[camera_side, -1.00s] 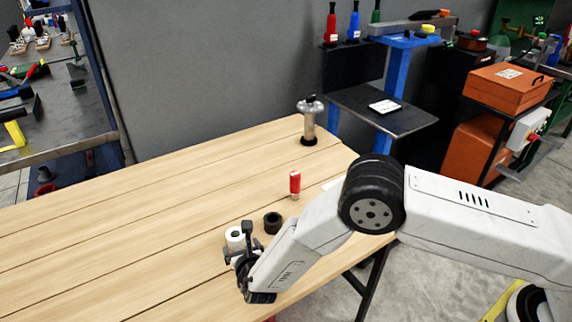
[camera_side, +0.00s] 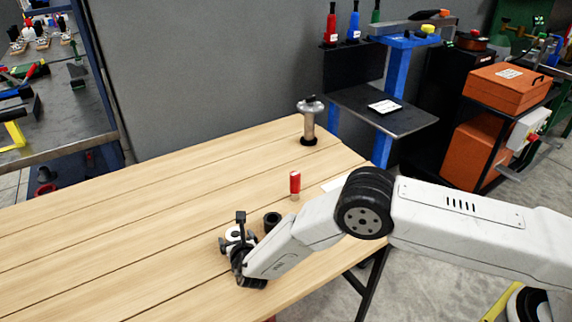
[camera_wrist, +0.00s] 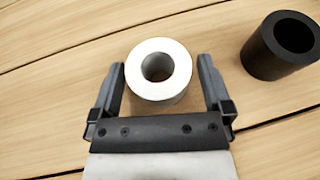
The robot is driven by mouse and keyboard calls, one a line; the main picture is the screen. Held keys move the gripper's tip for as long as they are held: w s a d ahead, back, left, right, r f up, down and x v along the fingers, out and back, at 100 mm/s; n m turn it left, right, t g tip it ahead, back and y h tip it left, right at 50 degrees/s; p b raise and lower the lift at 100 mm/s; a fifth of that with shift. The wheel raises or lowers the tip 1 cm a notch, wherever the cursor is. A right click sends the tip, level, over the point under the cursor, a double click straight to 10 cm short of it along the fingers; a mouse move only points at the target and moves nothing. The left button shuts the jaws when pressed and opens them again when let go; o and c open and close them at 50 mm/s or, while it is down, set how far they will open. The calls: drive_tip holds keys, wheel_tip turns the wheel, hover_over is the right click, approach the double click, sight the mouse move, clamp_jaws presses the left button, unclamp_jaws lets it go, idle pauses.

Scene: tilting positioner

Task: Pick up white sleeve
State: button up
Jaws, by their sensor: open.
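The white sleeve (camera_wrist: 158,69) is a short hollow cylinder standing upright on the wooden table. In the wrist view it sits between the two dark fingers of my gripper (camera_wrist: 162,84), with a gap on each side. My gripper is open. In the side view the white sleeve (camera_side: 234,234) shows partly, with my gripper (camera_side: 233,246) in front of it and hiding much of it.
A black sleeve (camera_wrist: 280,46) stands to the right of my gripper in the wrist view, also in the side view (camera_side: 272,219). A red-topped cylinder (camera_side: 295,184) and a tall metal positioner post (camera_side: 308,122) stand farther back. The left of the wooden table (camera_side: 100,230) is clear.

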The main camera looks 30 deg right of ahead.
sight(235, 230)
idle(0.3)
clamp_jaws()
drive_tip(key=shift+r, duration=0.25)
drive_tip(key=shift+r, duration=1.4)
drive_tip(key=s+d+r, duration=0.5)
drive_tip(key=s+r, duration=0.4)
drive_tip(key=s, duration=0.4)
drive_tip(key=shift+r, duration=0.35)
